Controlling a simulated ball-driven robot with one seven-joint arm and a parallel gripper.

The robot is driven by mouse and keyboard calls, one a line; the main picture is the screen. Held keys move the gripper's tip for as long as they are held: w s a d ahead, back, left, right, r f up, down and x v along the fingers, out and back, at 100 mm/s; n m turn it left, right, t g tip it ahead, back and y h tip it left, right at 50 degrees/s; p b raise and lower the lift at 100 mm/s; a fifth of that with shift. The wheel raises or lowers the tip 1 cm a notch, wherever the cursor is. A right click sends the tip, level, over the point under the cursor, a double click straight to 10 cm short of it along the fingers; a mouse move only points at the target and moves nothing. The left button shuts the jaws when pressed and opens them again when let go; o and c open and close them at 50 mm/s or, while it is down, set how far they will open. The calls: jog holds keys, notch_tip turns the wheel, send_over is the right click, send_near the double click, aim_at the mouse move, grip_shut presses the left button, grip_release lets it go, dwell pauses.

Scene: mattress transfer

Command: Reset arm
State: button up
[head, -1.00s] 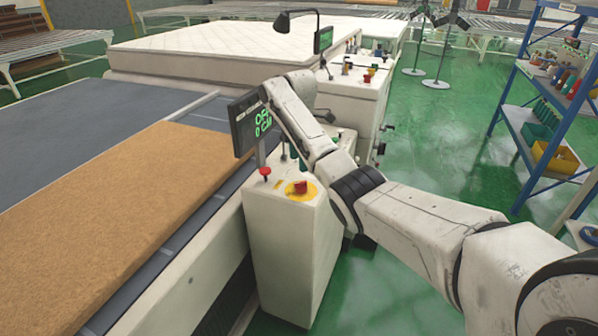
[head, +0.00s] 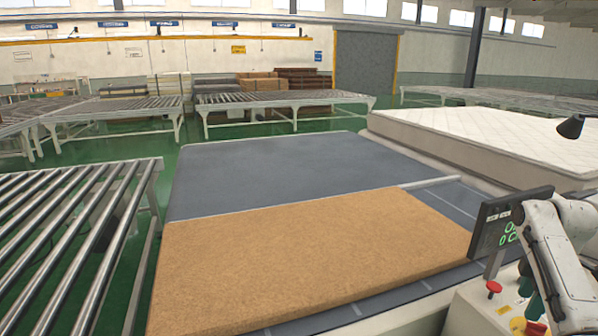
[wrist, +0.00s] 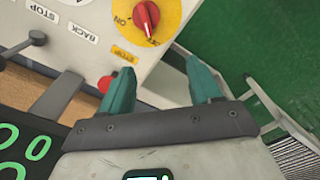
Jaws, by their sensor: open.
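My gripper (wrist: 160,82) shows in the wrist view with two teal fingers apart and nothing between them. It is over the control console (wrist: 115,45), whose red rotary switch (wrist: 147,18) on a yellow disc lies just beyond the fingertips. A red button (wrist: 105,84) is near the left finger. In the head view my arm (head: 562,245) hangs at the right edge, bent down over the console (head: 473,312). The teal fingers are partly hidden there behind the arm. I cannot tell whether they touch the panel.
A display with green characters (head: 507,225) and a red-knobbed lever (head: 494,288) stand close to my arm. A brown pad (head: 300,260) lies on the grey conveyor (head: 270,165). A white mattress (head: 490,140) is behind. A roller table (head: 70,230) stands at left.

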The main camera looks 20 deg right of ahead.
jog(key=w+a+f+m, duration=0.1)
jog(key=a+f+m, duration=0.1)
jog(key=a+f, duration=1)
jog(key=s+a+f+m+y, duration=0.1)
jog(key=s+a+f, duration=0.2)
jog(key=a, duration=0.5)
jog(key=s+a+f+m, duration=0.2)
jog(key=s+a+f, duration=0.1)
jog(key=a, duration=0.5)
jog(key=s+a+m, duration=0.2)
jog(key=s+a, duration=0.2)
jog(key=s, duration=0.7)
jog(key=s+a+m+h, duration=0.1)
jog(key=s+a+m, duration=0.2)
jog(key=s, duration=0.8)
jog(key=shift+a+t, duration=0.35)
jog(key=shift+t, duration=0.05)
jog(key=shift+c, duration=0.4)
